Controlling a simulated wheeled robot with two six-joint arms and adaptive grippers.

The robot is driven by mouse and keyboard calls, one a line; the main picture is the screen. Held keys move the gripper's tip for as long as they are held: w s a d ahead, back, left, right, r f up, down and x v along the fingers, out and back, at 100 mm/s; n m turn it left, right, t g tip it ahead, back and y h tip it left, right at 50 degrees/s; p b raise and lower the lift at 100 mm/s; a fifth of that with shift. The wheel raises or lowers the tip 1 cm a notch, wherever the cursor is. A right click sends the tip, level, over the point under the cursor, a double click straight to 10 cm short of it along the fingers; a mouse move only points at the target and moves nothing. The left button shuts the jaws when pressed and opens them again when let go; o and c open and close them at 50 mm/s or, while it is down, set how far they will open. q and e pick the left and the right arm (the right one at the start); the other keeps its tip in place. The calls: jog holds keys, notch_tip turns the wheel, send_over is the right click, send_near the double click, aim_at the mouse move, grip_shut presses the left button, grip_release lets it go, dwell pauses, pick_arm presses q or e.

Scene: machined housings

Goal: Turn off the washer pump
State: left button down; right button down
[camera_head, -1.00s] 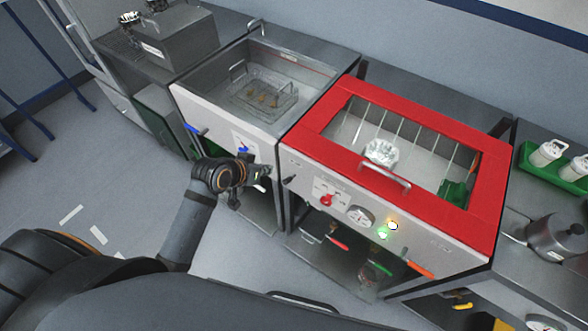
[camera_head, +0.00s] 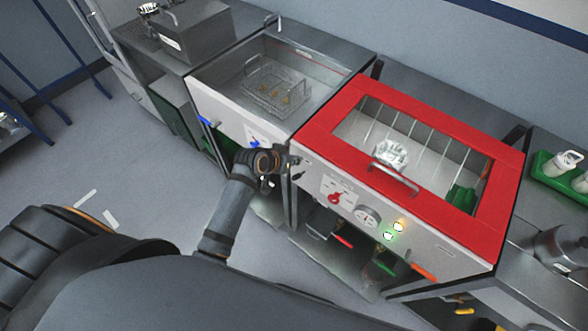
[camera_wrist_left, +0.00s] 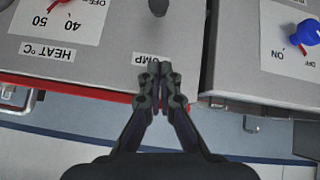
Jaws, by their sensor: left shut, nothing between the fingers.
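The washer is the machine with the red lid frame (camera_head: 318,136) and a grey front panel. Its panel's left end shows in the left wrist view with a label ending in "UMP" (camera_wrist_left: 148,58), partly covered by my fingers. A small dark knob or lever (camera_wrist_left: 158,7) stands by this label at the top edge of that view; its setting is unclear. My left gripper (camera_head: 291,163) is at the panel's left end. In the wrist view its fingertips (camera_wrist_left: 160,68) are together, empty, over the label and apart from the dark knob. My right gripper is not in view.
A red heat knob (camera_head: 335,198), a dial (camera_head: 367,215) and lit green (camera_head: 388,234) and amber (camera_head: 398,226) lights sit farther right. A blue ON/OFF knob (camera_wrist_left: 304,33) is on the neighbouring sink unit (camera_head: 225,104). A lid handle (camera_head: 394,181) juts out above the panel.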

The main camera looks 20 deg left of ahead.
aim_at(298, 176)
pick_arm(q)
jog(key=f, duration=0.1)
jog(key=s+f+p, duration=0.1)
jog(key=f, duration=0.1)
jog(key=shift+d+f, duration=0.15)
jog(key=shift+f, duration=0.05)
jog(key=shift+s+f, duration=0.3)
jog(key=shift+s, duration=0.05)
jog(key=shift+f, duration=0.1)
jog(key=shift+w, duration=0.1)
